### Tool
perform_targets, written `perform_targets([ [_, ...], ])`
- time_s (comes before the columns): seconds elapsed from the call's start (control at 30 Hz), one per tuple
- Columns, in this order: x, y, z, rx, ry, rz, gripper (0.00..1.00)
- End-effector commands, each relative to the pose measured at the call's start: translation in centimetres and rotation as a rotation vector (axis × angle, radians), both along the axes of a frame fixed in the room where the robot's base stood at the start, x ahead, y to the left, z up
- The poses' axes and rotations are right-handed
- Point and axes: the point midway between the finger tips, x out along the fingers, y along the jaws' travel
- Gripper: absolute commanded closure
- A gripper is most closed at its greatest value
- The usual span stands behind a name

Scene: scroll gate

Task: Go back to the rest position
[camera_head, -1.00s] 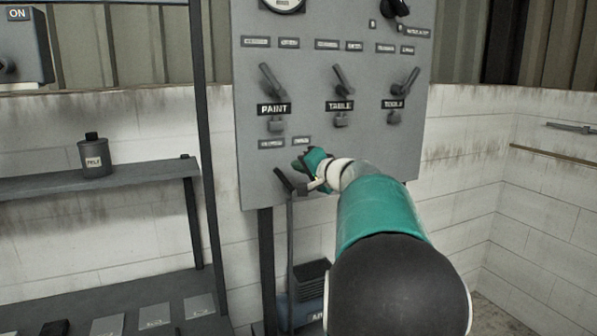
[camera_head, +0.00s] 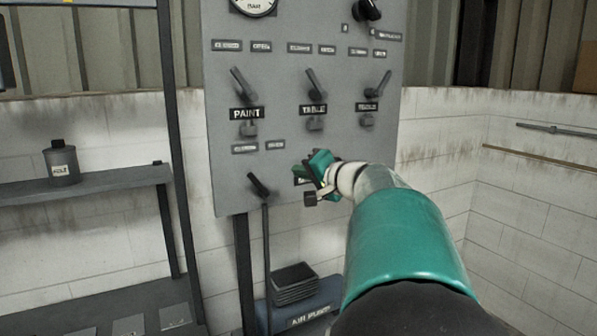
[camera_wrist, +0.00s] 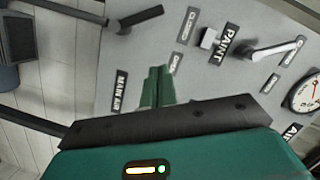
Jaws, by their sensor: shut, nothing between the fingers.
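My gripper (camera_head: 318,180) is in front of the lower part of the grey control panel (camera_head: 228,175). Its green fingers are shut and empty; they also show in the wrist view (camera_wrist: 157,88). A dark lever (camera_head: 258,186) at the panel's lower left is to the left of my gripper, with a gap between them. This lever tilts up and to the left. In the wrist view, a dark lever (camera_wrist: 140,19) is at the top, clear of the fingers, and a MAIN AIR label (camera_wrist: 121,92) is left of them.
Three levers, PAINT (camera_head: 240,84), TABLE (camera_head: 315,83) and another (camera_head: 378,84), are above my gripper. A gauge (camera_head: 254,5) is at the top. A shelf (camera_head: 100,185) with a can (camera_head: 61,165) is at left. Open floor space shows little; a white wall (camera_head: 440,150) is at right.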

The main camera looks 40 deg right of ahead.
Motion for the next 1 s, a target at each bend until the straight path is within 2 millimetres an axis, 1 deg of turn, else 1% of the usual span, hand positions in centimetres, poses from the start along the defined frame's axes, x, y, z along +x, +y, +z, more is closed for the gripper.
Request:
perform_targets([
  [0.4,0.0,-0.1,0.0,-0.001,0.001,0.001,1.00],
  [0.47,0.1,0.4,-0.1,-0.002,0.008,0.010,1.00],
  [0.53,0.4,2.0,-0.5,-0.006,0.030,0.038,1.00],
  [0.57,0.6,3.1,-0.7,-0.009,0.045,0.057,1.00],
  [0.67,1.2,8.2,-2.4,-0.025,0.126,0.147,1.00],
  [0.7,1.2,10.7,-3.2,-0.036,0.169,0.191,1.00],
  [0.77,0.9,14.7,-4.7,-0.062,0.238,0.261,1.00],
  [0.8,0.5,17.3,-5.8,-0.082,0.285,0.306,1.00],
  [0.87,-0.4,21.0,-7.5,-0.119,0.359,0.373,1.00],
  [0.9,-1.2,23.4,-8.7,-0.150,0.409,0.415,1.00],
  [0.97,-2.8,26.8,-10.6,-0.203,0.484,0.477,1.00],
  [1.0,-4.0,29.0,-11.9,-0.247,0.537,0.518,1.00],
])
